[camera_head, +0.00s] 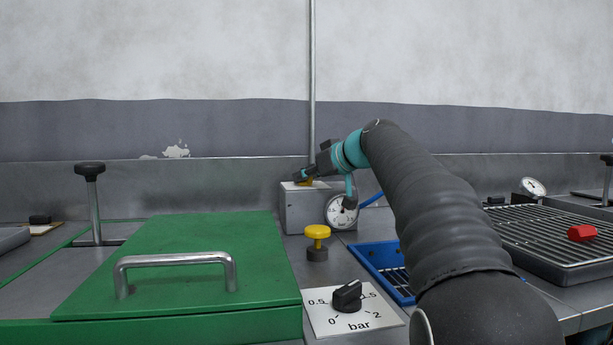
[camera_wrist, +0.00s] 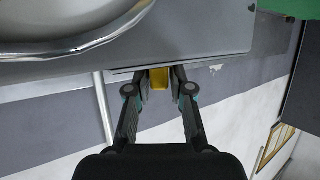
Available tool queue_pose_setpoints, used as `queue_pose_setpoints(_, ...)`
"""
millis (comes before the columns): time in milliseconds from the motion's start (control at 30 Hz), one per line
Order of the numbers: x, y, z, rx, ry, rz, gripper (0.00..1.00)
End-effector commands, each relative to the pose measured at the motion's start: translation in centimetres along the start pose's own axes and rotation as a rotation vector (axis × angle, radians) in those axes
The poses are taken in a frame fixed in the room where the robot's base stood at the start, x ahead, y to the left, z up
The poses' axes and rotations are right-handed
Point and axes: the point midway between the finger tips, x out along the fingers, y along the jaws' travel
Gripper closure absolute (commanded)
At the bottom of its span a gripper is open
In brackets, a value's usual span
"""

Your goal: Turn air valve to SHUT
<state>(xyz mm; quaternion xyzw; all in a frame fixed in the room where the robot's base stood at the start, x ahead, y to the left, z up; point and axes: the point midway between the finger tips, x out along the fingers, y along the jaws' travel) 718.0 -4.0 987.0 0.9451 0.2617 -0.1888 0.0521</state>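The air valve appears to be the yellow handle (camera_head: 307,183) on top of a grey box (camera_head: 303,210) with a white plate, by the back wall. My gripper (camera_head: 303,176) is at this handle, reaching it from the right. In the wrist view the yellow handle (camera_wrist: 159,79) sits between my two fingertips (camera_wrist: 160,76), with the pads close against both its sides, so the gripper looks shut on it. The handle is partly hidden by the fingers. The plate's markings are too small to read, so the valve's setting cannot be told.
A pressure gauge (camera_head: 341,212) stands beside the box, under my wrist. A yellow knob (camera_head: 317,238) and a black dial (camera_head: 347,297) are in front. A green lid (camera_head: 180,262) with a metal handle lies left. A vertical pipe (camera_head: 312,80) rises behind. A blue tray (camera_head: 372,256) lies right.

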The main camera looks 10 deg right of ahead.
Motion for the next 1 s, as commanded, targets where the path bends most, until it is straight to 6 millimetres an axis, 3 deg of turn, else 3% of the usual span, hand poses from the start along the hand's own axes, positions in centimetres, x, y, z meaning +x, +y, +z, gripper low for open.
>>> queue_pose_setpoints(467, -0.8, 0.1, -0.1, 0.000, 0.002, 0.003, 0.58)
queue_pose_setpoints(1000, -10.2, 0.0, 0.0, 0.001, 0.002, 0.002, 0.58)
